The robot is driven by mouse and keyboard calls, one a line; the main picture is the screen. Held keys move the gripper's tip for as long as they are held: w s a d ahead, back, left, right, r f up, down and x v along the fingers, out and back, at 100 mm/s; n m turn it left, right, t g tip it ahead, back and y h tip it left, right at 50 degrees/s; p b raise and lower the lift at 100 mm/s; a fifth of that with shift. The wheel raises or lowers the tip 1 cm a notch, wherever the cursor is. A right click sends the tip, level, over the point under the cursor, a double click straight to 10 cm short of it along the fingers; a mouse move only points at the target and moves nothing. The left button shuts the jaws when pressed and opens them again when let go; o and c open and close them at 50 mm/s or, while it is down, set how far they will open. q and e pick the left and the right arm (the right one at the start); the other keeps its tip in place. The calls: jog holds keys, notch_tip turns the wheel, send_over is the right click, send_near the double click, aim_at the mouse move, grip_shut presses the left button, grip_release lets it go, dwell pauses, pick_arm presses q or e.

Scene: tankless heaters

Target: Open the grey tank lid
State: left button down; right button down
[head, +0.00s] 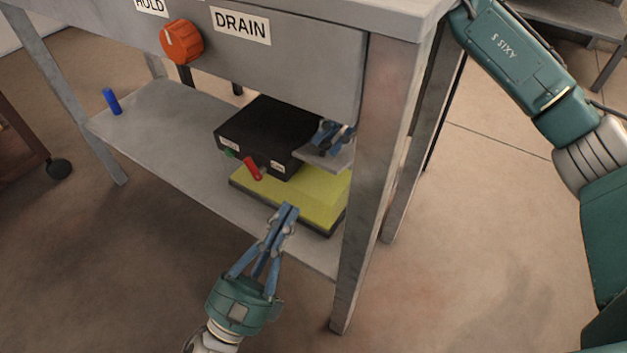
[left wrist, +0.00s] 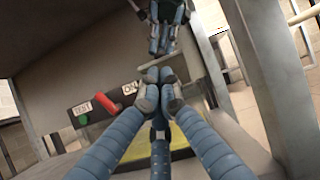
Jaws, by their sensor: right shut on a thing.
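A flat light-grey plate (head: 328,157), which looks like the grey tank lid, shows beside the black box under the workbench. In the left wrist view it is a thin pale edge (left wrist: 156,63). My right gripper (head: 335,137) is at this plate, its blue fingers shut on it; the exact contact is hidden. It also shows in the left wrist view (left wrist: 164,42).
The black box (head: 265,125) with a red lever (head: 252,168) sits above a yellow block (head: 315,197) on the lower shelf (head: 160,130). A blue peg (head: 112,101) stands at left. An orange knob (head: 182,42) and a table leg (head: 368,190) are close by.

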aim_at(313, 193)
jog(key=shift+a+r, duration=0.1)
jog(key=shift+a, duration=0.05)
pick_arm(q)
jog(key=shift+m+g+y, duration=0.3)
jog(key=shift+m+g, duration=0.1)
jog(key=shift+m, duration=0.3)
jog(key=w+d, duration=0.1)
jog(key=w, duration=0.1)
jog(key=w+d, duration=0.4)
jog(key=w, duration=0.1)
jog(key=shift+d+r, duration=0.1)
jog(key=shift+r, duration=0.1)
jog(key=shift+r, duration=0.1)
